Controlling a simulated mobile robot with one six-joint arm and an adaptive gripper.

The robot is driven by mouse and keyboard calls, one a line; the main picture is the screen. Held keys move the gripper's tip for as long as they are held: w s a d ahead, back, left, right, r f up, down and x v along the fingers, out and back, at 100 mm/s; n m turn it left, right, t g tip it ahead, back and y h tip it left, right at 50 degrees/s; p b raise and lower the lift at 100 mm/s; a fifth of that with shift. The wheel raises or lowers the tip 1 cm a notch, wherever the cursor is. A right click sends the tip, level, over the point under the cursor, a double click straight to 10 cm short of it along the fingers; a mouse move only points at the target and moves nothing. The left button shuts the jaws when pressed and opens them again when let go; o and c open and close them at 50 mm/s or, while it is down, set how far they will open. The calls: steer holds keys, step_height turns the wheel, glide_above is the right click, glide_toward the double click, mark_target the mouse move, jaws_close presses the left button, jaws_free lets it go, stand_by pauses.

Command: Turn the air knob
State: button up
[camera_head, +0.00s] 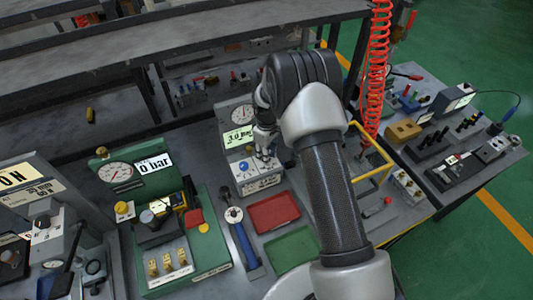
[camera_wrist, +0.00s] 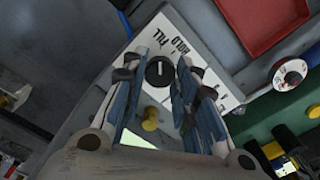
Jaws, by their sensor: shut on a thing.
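A panel (camera_head: 260,180) with a light sloped face stands at the middle of the bench, below a gauge and a green display (camera_head: 238,136) that reads about 3.0 bar. In the wrist view a black round knob (camera_wrist: 158,72) with a white line sits on this face (camera_wrist: 188,22), near the printed words FILL and HOLD. My gripper (camera_head: 264,156) reaches down onto the panel. In the wrist view its blue-padded fingers (camera_wrist: 162,80) stand on both sides of the black knob, shut on it. The fingers hide part of the printing. In the head view the gripper hides the black knob.
A blue knob (camera_head: 243,166) is on the panel's left, and a brass knob (camera_wrist: 150,118) shows below the black one. Red (camera_head: 274,212) and green (camera_head: 292,248) trays lie in front. A green gauge station (camera_head: 185,262) stands left, a yellow frame (camera_head: 384,166) right.

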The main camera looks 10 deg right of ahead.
steer(key=shift+m, duration=0.4)
steer(key=m+b, duration=0.1)
steer(key=m, duration=0.6)
steer(key=shift+m+b, duration=0.3)
steer(key=shift+b, duration=0.1)
steer(key=shift+m, duration=0.3)
steer(key=o, duration=1.1)
